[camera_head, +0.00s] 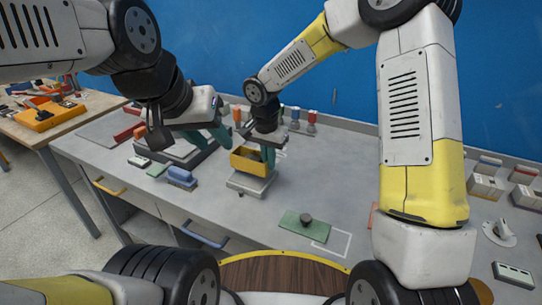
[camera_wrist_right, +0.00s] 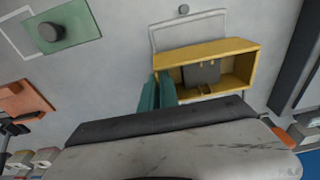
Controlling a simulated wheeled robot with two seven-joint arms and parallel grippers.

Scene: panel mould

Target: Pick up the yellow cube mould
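The yellow cube mould (camera_head: 236,163) is an open-topped box at the middle of the bench, over a pale grey base (camera_head: 240,184). The right wrist view shows the mould (camera_wrist_right: 240,48) with a grey block (camera_wrist_right: 201,74) inside it. My right gripper (camera_head: 266,154) is at one end of the mould. Its teal fingers (camera_wrist_right: 157,92) are close together at the mould's left end wall and look closed on it. Whether the mould touches the base is unclear. My left gripper (camera_head: 208,137) is to the left of the mould, its teal fingers apart and empty.
A blue block (camera_head: 180,177) and a dark tray (camera_head: 172,156) lie left of the base. A green plate with a dark knob (camera_head: 305,222) lies front right. Small bottles (camera_head: 311,119) stand by the blue wall. Bare bench lies between the base and plate.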

